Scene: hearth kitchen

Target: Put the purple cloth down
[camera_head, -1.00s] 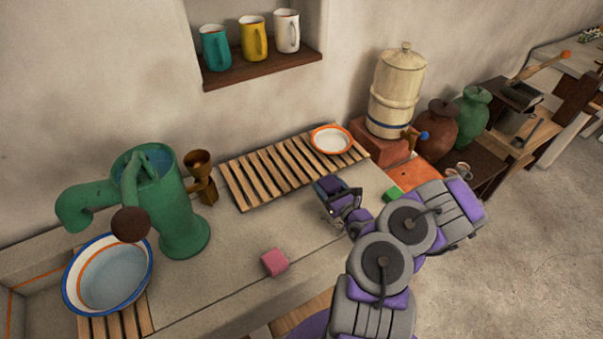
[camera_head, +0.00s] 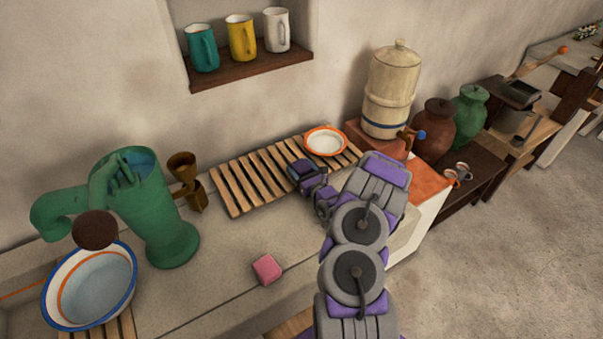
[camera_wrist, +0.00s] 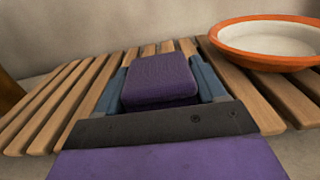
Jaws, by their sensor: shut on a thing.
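The purple cloth (camera_wrist: 160,80) is a small folded block between the two blue-grey fingers of my gripper (camera_wrist: 162,88) in the wrist view. My gripper is shut on it. In the head view the cloth (camera_head: 301,169) is small and dark at the tip of my gripper (camera_head: 304,174), over the front right part of the wooden slatted rack (camera_head: 231,192). The slats run under and behind the cloth in the wrist view. I cannot tell whether the cloth touches them.
A white dish with an orange rim (camera_head: 325,141) sits on the rack, right of the cloth. A pink block (camera_head: 267,269) lies on the counter (camera_head: 225,270). A brass-coloured vessel (camera_head: 187,183) and a green pump (camera_head: 150,215) stand left. A cream water crock (camera_head: 391,90) stands right.

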